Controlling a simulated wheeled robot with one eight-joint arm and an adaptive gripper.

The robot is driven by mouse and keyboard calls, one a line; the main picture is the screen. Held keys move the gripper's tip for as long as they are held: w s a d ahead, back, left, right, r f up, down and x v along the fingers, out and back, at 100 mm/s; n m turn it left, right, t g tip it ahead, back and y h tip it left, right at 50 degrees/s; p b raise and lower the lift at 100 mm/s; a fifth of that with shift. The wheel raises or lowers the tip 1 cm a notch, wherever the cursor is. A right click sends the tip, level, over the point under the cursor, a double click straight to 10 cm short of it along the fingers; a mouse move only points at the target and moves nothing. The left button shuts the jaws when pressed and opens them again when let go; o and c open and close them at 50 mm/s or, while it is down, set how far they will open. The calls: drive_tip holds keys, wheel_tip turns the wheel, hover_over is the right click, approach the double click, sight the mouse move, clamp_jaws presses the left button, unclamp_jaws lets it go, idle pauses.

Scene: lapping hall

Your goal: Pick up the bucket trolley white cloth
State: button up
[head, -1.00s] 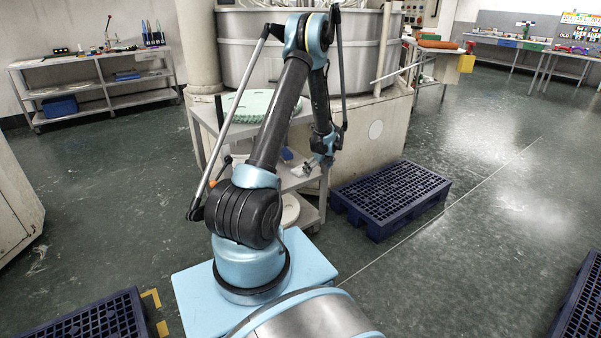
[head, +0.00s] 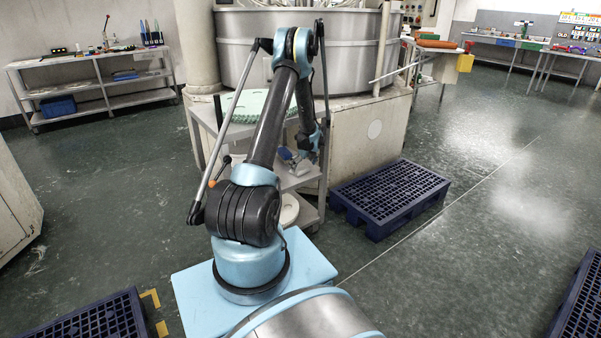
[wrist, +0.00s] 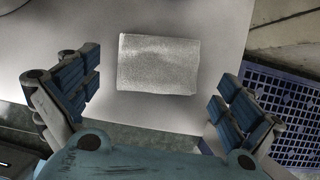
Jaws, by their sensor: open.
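A folded, light grey-white rectangular cloth (wrist: 158,64) lies flat on a pale shelf (wrist: 225,25) in the wrist view. My gripper (wrist: 159,76) is open, with one blue-padded finger left of the cloth and the other to its right and slightly lower. Neither finger appears to touch it; the height gap is hard to judge. In the head view my gripper (head: 297,161) is over the middle shelf of the grey trolley (head: 312,182), beside the large round machine. I cannot make out the cloth in the head view.
A green round item (head: 246,105) sits on the trolley's top level, and a white round item (head: 289,209) on its lowest shelf. A dark blue pallet (head: 390,198) lies right of the trolley and shows in the wrist view (wrist: 285,110). Floor farther right is open.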

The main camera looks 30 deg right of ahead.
drive_tip(key=shift+x, duration=1)
drive_tip(key=shift+c, duration=0.6)
drive_tip(key=c, duration=0.7)
drive_tip(key=shift+r, duration=0.15)
drive_tip(key=shift+c, duration=0.2)
drive_tip(key=shift+r, duration=0.25)
drive_tip(key=s+d, duration=0.1)
drive_tip(key=s, duration=1.7)
drive_tip(key=shift+d+r, duration=0.2)
drive_tip(key=shift+r, duration=0.15)
